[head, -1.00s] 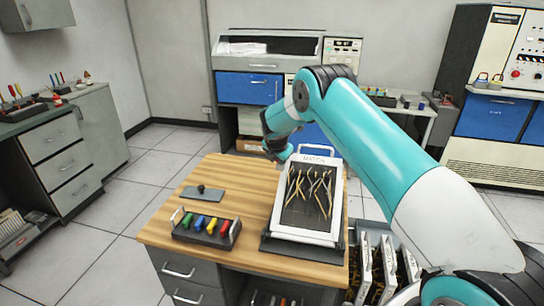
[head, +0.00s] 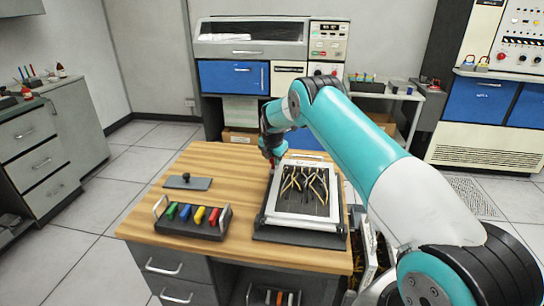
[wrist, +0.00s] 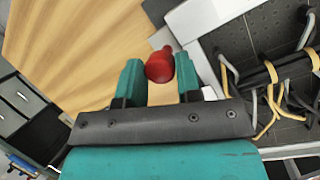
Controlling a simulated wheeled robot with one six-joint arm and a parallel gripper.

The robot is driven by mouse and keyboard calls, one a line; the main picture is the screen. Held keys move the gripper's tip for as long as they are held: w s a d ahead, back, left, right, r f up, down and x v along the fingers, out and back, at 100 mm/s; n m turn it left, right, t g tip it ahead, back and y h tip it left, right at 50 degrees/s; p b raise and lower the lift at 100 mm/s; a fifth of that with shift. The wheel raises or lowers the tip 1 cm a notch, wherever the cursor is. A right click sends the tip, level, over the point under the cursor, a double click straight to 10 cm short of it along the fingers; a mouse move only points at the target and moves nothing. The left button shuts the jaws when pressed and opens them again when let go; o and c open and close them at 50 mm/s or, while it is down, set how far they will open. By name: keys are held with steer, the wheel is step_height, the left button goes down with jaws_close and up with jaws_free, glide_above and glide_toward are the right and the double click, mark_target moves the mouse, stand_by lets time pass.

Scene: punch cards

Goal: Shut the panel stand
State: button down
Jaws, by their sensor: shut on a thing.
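The panel stand has a white-framed dark panel (head: 275,219) on a dark base (head: 300,238) at the right of the wooden desk. Several yellow-handled pliers (head: 304,186) hang on the panel. The panel leans back at a low angle over its base; I cannot tell whether its far edge touches. My gripper (head: 271,154) is at the panel's far left corner. In the wrist view, my gripper (wrist: 159,78) has its teal fingers shut on a red knob (wrist: 160,64) beside the white frame (wrist: 213,20). The knob's join to the frame is partly hidden.
A dark rack (head: 192,226) with several coloured-handled tools stands left of the stand. A grey plate with a black knob (head: 187,182) lies behind it. The desk's middle and far left (head: 225,165) are clear. White-edged panels stand on the floor at right.

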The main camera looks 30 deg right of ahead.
steer(key=shift+b+x, duration=0.7)
steer(key=shift+x, duration=0.2)
steer(key=shift+w+f, duration=0.1)
steer(key=shift+w, duration=0.05)
steer(key=shift+f+b, duration=0.35)
steer(key=c, duration=1.2)
jaws_free()
steer(key=o, duration=0.4)
steer(key=shift+f, duration=0.25)
